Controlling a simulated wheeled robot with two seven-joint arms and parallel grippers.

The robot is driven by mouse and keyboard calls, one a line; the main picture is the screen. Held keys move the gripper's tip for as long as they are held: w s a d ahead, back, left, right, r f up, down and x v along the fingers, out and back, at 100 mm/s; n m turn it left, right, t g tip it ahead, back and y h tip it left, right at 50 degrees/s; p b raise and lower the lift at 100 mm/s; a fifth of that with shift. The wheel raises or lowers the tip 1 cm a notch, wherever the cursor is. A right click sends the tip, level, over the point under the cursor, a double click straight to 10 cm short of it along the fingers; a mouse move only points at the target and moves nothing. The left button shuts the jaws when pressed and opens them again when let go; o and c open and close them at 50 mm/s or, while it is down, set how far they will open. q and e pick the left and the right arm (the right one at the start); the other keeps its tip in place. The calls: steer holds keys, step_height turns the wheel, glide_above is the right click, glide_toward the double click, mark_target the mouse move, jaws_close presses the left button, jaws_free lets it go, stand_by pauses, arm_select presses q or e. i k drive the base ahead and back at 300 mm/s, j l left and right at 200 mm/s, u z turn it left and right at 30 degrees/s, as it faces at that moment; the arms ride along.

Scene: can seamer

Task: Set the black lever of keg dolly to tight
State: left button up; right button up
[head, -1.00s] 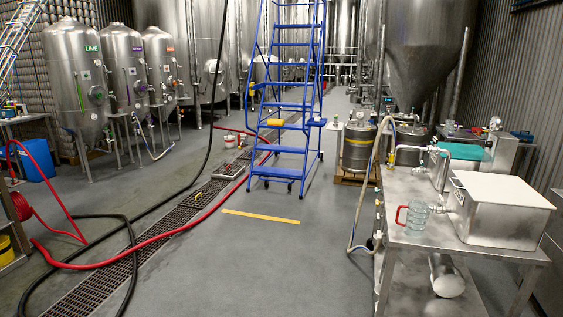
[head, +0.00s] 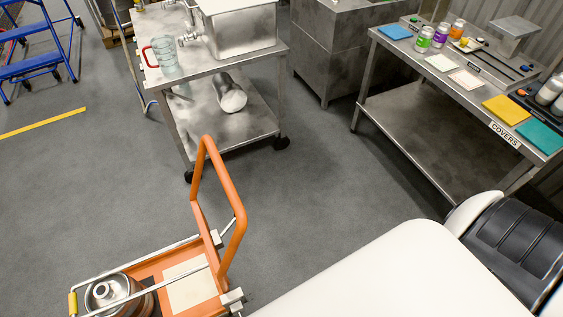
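An orange keg dolly (head: 190,262) with a tall orange push handle (head: 224,190) stands at the lower left of the head view. A steel keg (head: 105,292) sits at its left end, cut off by the bottom edge. Thin metal bars run along the dolly, and a yellow piece (head: 73,303) is at its left end. I cannot make out the black lever; part of the dolly lies outside the picture. Neither gripper shows. White and black parts of my own body fill the lower right.
A steel cart (head: 240,65) with a jug (head: 166,58) stands behind the dolly. A steel table (head: 400,62) with cans and coloured cards (head: 506,110) stands at the right. A blue ladder (head: 38,60) is at the upper left. Grey floor (head: 340,180) is clear between them.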

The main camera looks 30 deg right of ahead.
mark_target(233, 220)
steer(key=l+z, duration=0.2)
steer(key=l, duration=0.35)
steer(key=l+u, duration=0.2)
steer(key=l, duration=2.8)
